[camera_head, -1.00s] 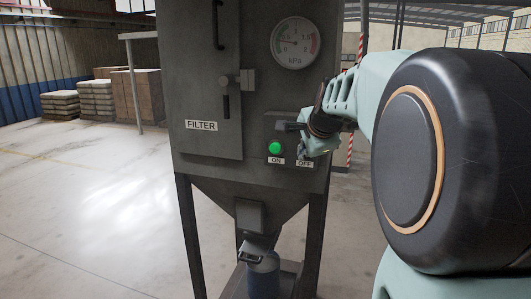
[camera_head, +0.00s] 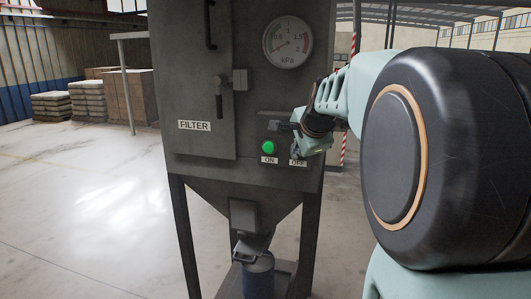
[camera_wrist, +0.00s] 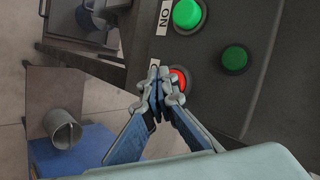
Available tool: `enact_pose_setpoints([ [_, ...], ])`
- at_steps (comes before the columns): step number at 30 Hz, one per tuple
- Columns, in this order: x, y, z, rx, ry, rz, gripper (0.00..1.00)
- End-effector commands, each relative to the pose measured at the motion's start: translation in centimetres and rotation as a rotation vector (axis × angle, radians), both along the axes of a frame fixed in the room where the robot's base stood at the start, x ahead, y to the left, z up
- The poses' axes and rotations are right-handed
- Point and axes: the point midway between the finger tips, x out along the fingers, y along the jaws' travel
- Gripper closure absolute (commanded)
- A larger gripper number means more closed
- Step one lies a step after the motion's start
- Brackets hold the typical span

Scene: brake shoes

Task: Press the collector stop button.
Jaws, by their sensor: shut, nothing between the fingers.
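The collector cabinet (camera_head: 205,90) has a control panel with a green button (camera_head: 268,148) labelled ON and an OFF label (camera_head: 298,163) to its right. In the wrist view the red stop button (camera_wrist: 179,78) shows partly behind my fingertips, beside the green ON button (camera_wrist: 187,14). My gripper (camera_wrist: 160,88) is shut and empty, its tips at the red button's edge in the picture; I cannot tell whether they press it. In the head view my gripper (camera_head: 297,151) is just above the OFF label and hides the red button.
Another green round button (camera_wrist: 234,58) sits on the panel in the wrist view. A pressure gauge (camera_head: 288,42) and a door handle (camera_head: 219,94) are on the cabinet. A blue canister (camera_head: 258,277) stands beneath. Open floor lies left, with stacked pallets (camera_head: 86,98) behind.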

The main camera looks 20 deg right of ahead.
Motion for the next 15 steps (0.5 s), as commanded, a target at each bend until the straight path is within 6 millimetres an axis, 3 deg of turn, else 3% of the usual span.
enact_pose_setpoints([
  [15, -4.1, 2.8, 0.0, 0.001, -0.001, 0.001, 1.00],
])
